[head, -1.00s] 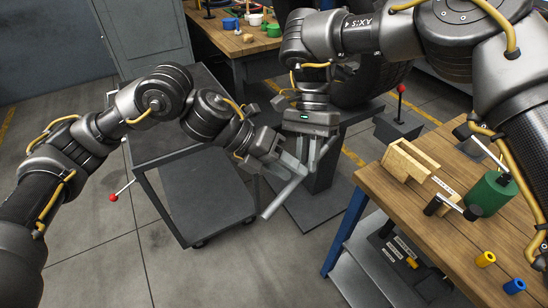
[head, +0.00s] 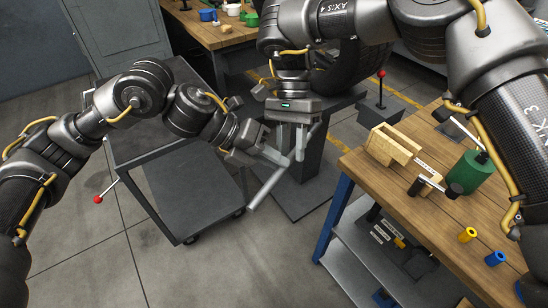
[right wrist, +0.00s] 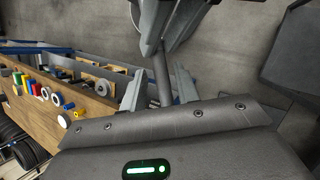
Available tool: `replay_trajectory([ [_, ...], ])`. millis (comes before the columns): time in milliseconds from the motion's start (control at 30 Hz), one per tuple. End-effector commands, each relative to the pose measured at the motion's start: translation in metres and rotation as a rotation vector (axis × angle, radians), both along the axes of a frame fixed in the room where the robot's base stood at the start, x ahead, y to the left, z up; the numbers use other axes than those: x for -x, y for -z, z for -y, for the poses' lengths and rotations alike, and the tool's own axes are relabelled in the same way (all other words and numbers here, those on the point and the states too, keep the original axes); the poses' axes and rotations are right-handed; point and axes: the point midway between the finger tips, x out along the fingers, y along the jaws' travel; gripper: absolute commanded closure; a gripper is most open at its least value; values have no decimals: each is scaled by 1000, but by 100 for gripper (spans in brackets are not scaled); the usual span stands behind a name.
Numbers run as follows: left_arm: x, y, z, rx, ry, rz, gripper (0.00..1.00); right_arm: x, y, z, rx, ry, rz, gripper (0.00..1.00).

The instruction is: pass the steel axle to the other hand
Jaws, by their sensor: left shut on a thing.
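The steel axle (head: 265,190) is a plain grey rod, held slanted in the air between my two hands. My left gripper (head: 281,158) is shut on it; it also shows at the top of the right wrist view (right wrist: 165,40). My right gripper (head: 290,150) points down from above at the axle's upper part. In the right wrist view the axle (right wrist: 162,80) runs between the right fingers (right wrist: 158,88), which stand apart with gaps on both sides. The axle's lower end hangs free; its upper end is partly hidden by the right fingers.
A wooden workbench (head: 385,200) at right carries a wooden block, a green cylinder and coloured pieces. A dark cart (head: 185,190) stands below left, with a red-knobbed lever. A tyre (head: 345,75) on a stand is behind the grippers. Floor in front is clear.

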Motion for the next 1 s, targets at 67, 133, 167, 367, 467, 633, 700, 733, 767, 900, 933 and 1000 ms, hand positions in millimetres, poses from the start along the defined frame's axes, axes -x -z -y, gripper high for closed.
replay_trajectory([
  [67,0,-1,0,3,0,1,100,0,0,0,0,0,0,59],
  [133,0,-1,0,3,0,1,100,0,0,0,0,0,0,59],
  [167,0,-1,0,3,0,1,100,0,0,0,0,0,0,59],
  [367,0,-1,0,4,0,1,100,0,-2,0,1,0,1,59],
  [467,0,-1,1,4,0,1,100,0,-10,0,0,-1,2,59],
  [633,0,-1,1,4,0,1,100,-1,-41,0,2,-1,5,59],
  [700,0,-1,0,4,0,1,100,-1,-54,0,2,-1,5,59],
  [733,0,-1,0,4,0,1,100,-1,-60,0,2,-1,5,59],
  [767,0,-1,1,4,0,1,100,-1,-65,0,2,-1,5,59],
  [900,0,-1,0,4,0,1,100,-1,-85,0,1,0,3,59],
  [933,0,-1,0,4,0,1,100,-1,-89,0,1,1,2,59],
  [1000,0,-1,1,4,0,1,100,-1,-94,0,1,-1,2,59],
])
